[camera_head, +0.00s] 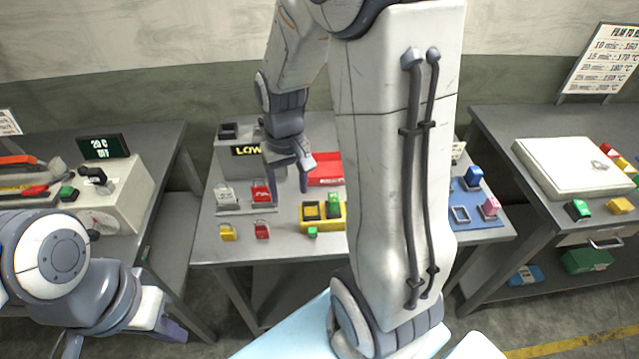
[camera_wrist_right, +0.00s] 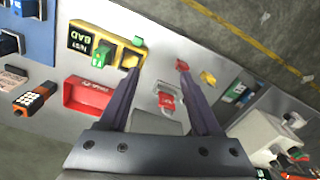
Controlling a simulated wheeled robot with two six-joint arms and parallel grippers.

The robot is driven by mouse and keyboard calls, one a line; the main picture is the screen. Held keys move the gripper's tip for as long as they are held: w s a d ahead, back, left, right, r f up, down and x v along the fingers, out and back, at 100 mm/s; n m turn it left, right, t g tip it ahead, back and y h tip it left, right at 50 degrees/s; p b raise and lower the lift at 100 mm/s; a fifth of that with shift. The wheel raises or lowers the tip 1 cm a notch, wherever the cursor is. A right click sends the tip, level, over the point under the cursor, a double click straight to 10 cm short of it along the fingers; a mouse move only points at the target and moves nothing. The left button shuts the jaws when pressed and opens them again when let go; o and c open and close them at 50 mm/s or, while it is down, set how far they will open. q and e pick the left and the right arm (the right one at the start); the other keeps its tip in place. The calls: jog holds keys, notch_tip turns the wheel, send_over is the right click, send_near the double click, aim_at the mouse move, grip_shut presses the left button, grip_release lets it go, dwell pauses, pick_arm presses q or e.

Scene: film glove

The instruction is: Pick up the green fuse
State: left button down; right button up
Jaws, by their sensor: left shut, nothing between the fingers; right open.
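A small green piece (camera_head: 312,231), possibly the green fuse, lies on the middle table in front of a yellow holder (camera_head: 309,225). It also shows beside the holder in the right wrist view (camera_wrist_right: 138,41). Another green block (camera_head: 333,209) sits in the holder; the right wrist view shows it too (camera_wrist_right: 103,58). My left gripper (camera_head: 168,326) is shut and empty at lower left, away from the table.
A red tray (camera_head: 325,169) stands behind the holder. A blue board (camera_head: 478,212) is at the right. My right arm hides part of the middle table.

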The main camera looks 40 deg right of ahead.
jog(key=d+m, duration=0.1)
jog(key=d, duration=0.3)
jog(key=d+f+m, duration=0.1)
jog(key=d, duration=0.3)
jog(key=d+f+m+p, duration=0.1)
jog(key=d, duration=0.3)
jog(key=shift+s+f+m, duration=0.2)
jog(key=shift+s+m, duration=0.05)
jog(key=shift+m, duration=0.15)
send_over(334, 197)
jog(key=f, duration=0.4)
jog(key=shift+s+a+f+p, duration=0.15)
jog(key=shift+s+f+p, duration=0.15)
jog(key=shift+p, duration=0.1)
jog(key=shift+w+f+p, duration=0.15)
jog(key=shift+f+p, duration=0.45)
jog(key=shift+f, duration=0.85)
jog(key=shift+w+f+p, duration=0.15)
jog(key=shift+f+p, duration=0.45)
jog(key=shift+f, duration=0.85)
jog(key=shift+c, duration=0.3)
grip_shut()
